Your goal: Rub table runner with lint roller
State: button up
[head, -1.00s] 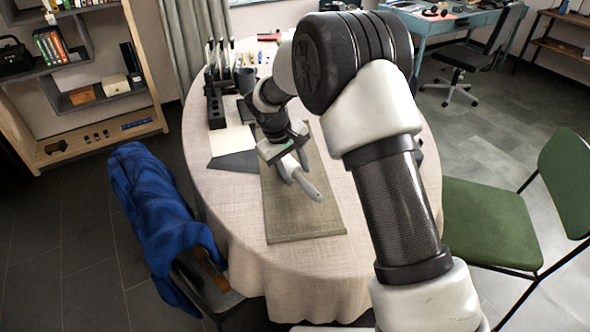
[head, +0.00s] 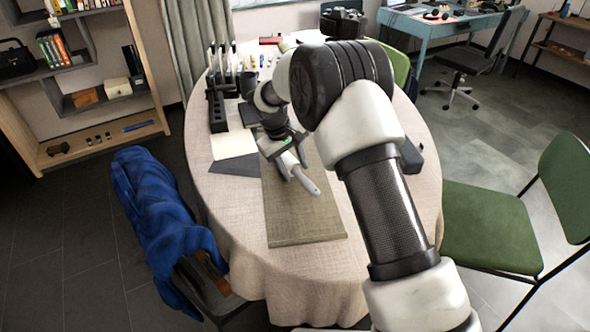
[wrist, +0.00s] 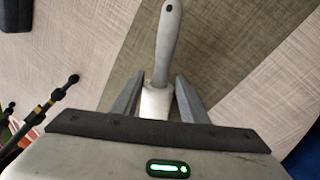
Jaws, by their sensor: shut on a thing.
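The table runner (head: 305,222) is a flat olive-brown strip lying lengthwise on the cloth-covered round table. It also shows in the wrist view (wrist: 128,68) under the tool. My gripper (head: 290,174) is shut on the lint roller (head: 305,181). Its pale grey handle sticks out toward the front right, over the runner. In the wrist view my gripper (wrist: 157,100) has its fingers on both sides of the roller's white part, and the handle (wrist: 168,45) points away. The roller's far end is hidden by the gripper. I cannot tell whether the roller touches the runner.
Left of the runner are a black rack (head: 217,108), a dark cup (head: 247,85) and a paper with a dark folder (head: 235,165). A black object (head: 411,156) lies at the table's right side. A blue cloth (head: 165,220) drapes a chair at left; a green chair (head: 490,223) stands at right.

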aim_at(287, 153)
jog(key=shift+w+a+f+p, duration=0.1)
jog(key=shift+w+a+p, duration=0.2)
jog(key=shift+w, duration=1)
jog(key=shift+w+a+f+p, duration=0.1)
jog(key=shift+w+a+p, duration=0.15)
jog(key=shift+w, duration=1.05)
jog(key=shift+w+a+p, duration=0.3)
jog(key=shift+w, duration=1)
jog(key=shift+r, duration=0.1)
